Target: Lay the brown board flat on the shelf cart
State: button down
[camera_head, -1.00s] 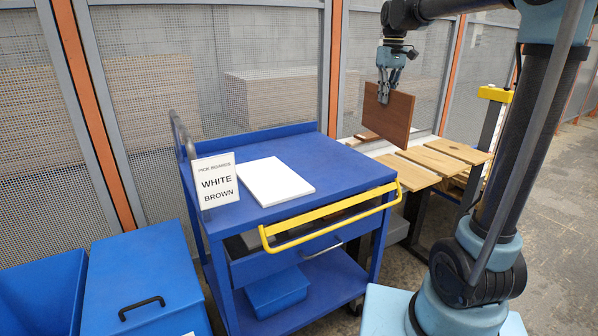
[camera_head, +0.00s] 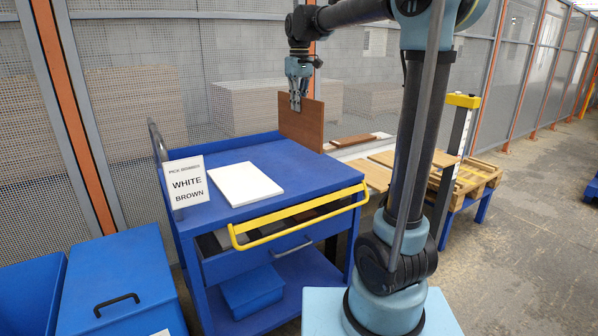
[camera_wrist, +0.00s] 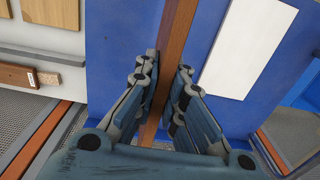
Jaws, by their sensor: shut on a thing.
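The brown board (camera_head: 303,123) hangs upright in my gripper (camera_head: 296,104), above the back right part of the blue shelf cart (camera_head: 256,214). In the wrist view the board (camera_wrist: 178,30) shows edge-on between the two fingers of my gripper (camera_wrist: 164,90), which are shut on it. I cannot tell whether its lower edge touches the cart top. A white board (camera_head: 245,184) lies flat on the cart top, to the left of the brown board; it also shows in the wrist view (camera_wrist: 247,45).
A sign (camera_head: 186,182) reading "PICK BOARDS WHITE BROWN" stands at the cart's left edge. A yellow handle (camera_head: 300,214) runs along the front. Other boards (camera_head: 375,174) lie to the right of the cart. The cart top's front right area is clear.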

jog(key=shift+f, duration=0.1)
send_near(299, 143)
jog(key=shift+w+a+f, duration=0.1)
jog(key=shift+w+f, duration=0.1)
jog(key=shift+f, duration=0.75)
jog(key=shift+w+d+f, duration=0.1)
jog(key=shift+w+f, duration=0.1)
jog(key=shift+f, duration=0.7)
jog(key=shift+w+a+f, duration=0.1)
jog(key=shift+w+f, duration=0.1)
jog(key=shift+f, duration=0.75)
jog(key=c, duration=1.7)
grip_release()
jog(key=shift+f, duration=0.1)
notch_tip(299, 143, up, 12)
jog(key=shift+r, duration=0.1)
